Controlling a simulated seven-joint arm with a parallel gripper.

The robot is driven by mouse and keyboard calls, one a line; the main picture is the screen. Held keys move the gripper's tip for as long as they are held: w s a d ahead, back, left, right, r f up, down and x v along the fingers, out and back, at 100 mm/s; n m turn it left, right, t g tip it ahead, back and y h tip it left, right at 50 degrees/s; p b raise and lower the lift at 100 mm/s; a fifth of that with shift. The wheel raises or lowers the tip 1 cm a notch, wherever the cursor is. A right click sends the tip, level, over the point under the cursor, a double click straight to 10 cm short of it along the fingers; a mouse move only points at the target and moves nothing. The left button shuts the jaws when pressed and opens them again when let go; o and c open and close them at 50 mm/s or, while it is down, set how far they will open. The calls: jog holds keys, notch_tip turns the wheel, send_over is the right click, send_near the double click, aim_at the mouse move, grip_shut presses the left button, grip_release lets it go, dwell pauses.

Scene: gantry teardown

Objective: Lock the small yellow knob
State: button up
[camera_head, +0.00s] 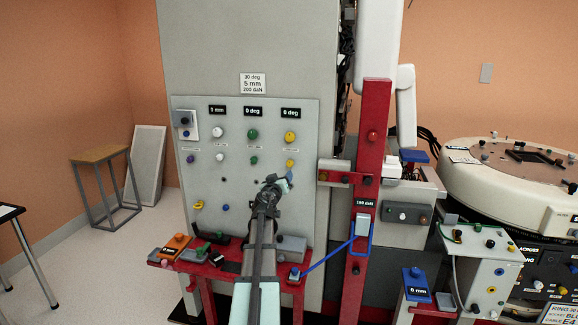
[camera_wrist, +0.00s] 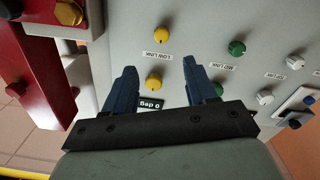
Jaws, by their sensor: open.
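The small yellow knob (camera_head: 290,163) is on the right of the grey panel's lower knob row, below a larger yellow knob (camera_head: 290,138). In the wrist view, which is turned over, the small yellow knob (camera_wrist: 162,35) is above the "LOW LINK" label, beyond the fingertips. The larger yellow knob (camera_wrist: 154,82) shows between the fingers. My gripper (camera_head: 276,182) is in front of the panel, just below and left of the small knob in the head view. It also shows in the wrist view (camera_wrist: 160,75), fingers apart and empty. Its distance from the panel is unclear.
Green (camera_head: 253,160) and white (camera_head: 220,157) small knobs sit left in the same row. A red post (camera_head: 372,120) stands right of the panel. A red shelf (camera_head: 196,268) with several devices is below. A blue cable (camera_head: 330,256) runs at the lower right.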

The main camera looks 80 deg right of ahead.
aim_at(289, 164)
jog(key=shift+w+d+m, duration=0.1)
jog(key=shift+d+m, duration=0.05)
jog(key=shift+m, duration=0.25)
jog(key=d, duration=1.3)
jog(key=shift+d, duration=0.3)
grip_shut()
